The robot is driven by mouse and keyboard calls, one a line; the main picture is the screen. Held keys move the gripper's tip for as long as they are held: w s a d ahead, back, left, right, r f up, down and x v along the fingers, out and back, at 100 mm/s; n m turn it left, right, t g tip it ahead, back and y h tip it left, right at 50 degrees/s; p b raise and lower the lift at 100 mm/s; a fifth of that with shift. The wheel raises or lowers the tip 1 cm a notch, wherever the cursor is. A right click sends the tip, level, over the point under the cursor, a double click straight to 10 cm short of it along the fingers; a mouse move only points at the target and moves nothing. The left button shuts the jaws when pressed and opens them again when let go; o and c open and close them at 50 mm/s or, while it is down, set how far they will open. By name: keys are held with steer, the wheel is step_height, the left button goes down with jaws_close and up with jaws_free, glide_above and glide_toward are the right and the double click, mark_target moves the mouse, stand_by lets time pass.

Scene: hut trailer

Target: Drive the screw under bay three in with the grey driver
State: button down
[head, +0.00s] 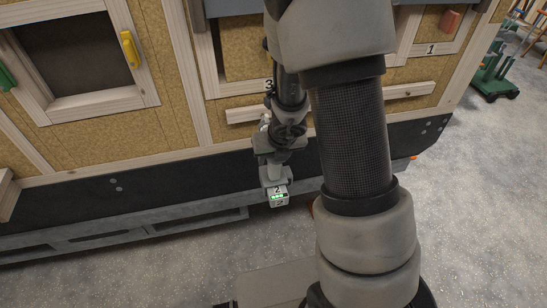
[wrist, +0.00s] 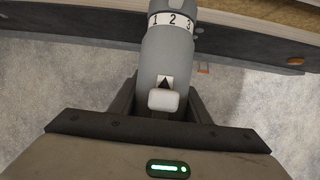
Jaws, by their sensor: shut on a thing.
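The grey driver (wrist: 168,60) shows in the wrist view, its body running up the picture towards the wall. It has a white collar ring marked 1, 2, 3 and a white slider below a dark arrow. My gripper (wrist: 165,105) is shut on its body, dark fingers on both sides. In the head view my gripper (head: 274,172) is low in front of the panel under bay three.
A pale batten (head: 240,115) runs under the bay, with a black skirt (head: 120,185) and grey step frame (head: 110,232) below. An open bay (head: 75,55) with a yellow handle is at left. Bay one (head: 440,45) is at right.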

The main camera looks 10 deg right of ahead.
steer(key=shift+w+r+p, duration=0.15)
steer(key=shift+w+p, duration=0.35)
steer(key=shift+w, duration=0.5)
stand_by(1.8)
steer(key=shift+s, duration=0.1)
steer(key=shift+s+b, duration=0.2)
steer(key=shift+b, duration=0.2)
steer(key=shift+s+b, duration=0.65)
steer(key=shift+s, duration=0.55)
steer(key=s+d+b, duration=0.1)
steer(key=s+d, duration=0.3)
steer(key=d, duration=0.3)
